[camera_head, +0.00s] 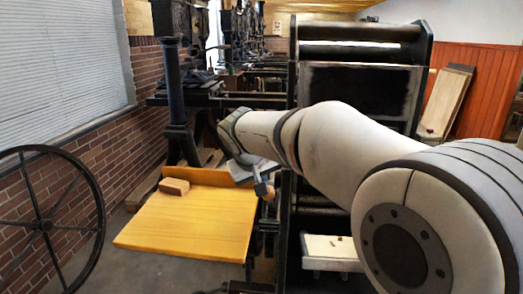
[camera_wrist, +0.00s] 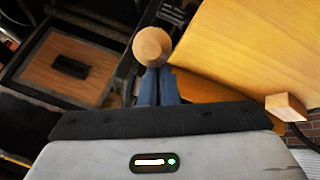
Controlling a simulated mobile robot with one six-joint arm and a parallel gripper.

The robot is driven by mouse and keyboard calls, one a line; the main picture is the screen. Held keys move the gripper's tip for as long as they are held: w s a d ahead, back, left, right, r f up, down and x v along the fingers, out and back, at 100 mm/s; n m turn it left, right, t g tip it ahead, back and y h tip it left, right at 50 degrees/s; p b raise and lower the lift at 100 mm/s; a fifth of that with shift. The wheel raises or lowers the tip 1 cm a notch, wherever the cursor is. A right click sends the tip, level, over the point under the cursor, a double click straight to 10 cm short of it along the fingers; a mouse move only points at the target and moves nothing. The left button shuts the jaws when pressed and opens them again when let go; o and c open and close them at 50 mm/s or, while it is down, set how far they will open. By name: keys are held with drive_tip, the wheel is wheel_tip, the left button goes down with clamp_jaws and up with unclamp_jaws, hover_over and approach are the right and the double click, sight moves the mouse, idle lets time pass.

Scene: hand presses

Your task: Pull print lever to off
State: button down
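The print lever shows as a round wooden knob (camera_wrist: 152,46) at the top middle of the wrist view. In the head view the knob (camera_head: 269,194) is a small brown shape at the right edge of the yellow board. My gripper (camera_wrist: 157,80) has its two bluish fingers close together, directly below the knob in the wrist view. The knob covers their tips. I cannot tell whether the lever's rod is between the fingers. In the head view my gripper (camera_head: 261,187) is at the knob, over the board's right edge. The rod is hidden.
The yellow board (camera_head: 190,222) lies left of my gripper, with a wooden block (camera_head: 174,187) on it. The dark press frame (camera_head: 285,215) stands close on the right. A large spoked wheel (camera_head: 46,222) is at the far left. A brick wall runs behind it.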

drive_tip(key=s+a+r+p, duration=0.2)
drive_tip(key=a+r+p, duration=0.1)
drive_tip(key=r, duration=0.8)
drive_tip(key=s+d+f+m+g+p, duration=0.1)
drive_tip(key=s+d+f, duration=0.3)
drive_tip(key=s, duration=0.4)
drive_tip(key=s+d+f+m+g+y+p, duration=0.1)
drive_tip(key=s+d+f+p, duration=0.2)
drive_tip(key=s+d+f, duration=0.2)
drive_tip(key=s+d+f+m+g+y+p, duration=0.1)
drive_tip(key=s+d+f, duration=0.3)
drive_tip(key=s, duration=0.7)
drive_tip(key=d+p, duration=0.1)
drive_tip(key=d, duration=0.1)
drive_tip(key=shift+s+d+f+g, duration=0.2)
drive_tip(key=shift+d+f+g, duration=0.1)
drive_tip(key=shift+f+g, duration=0.1)
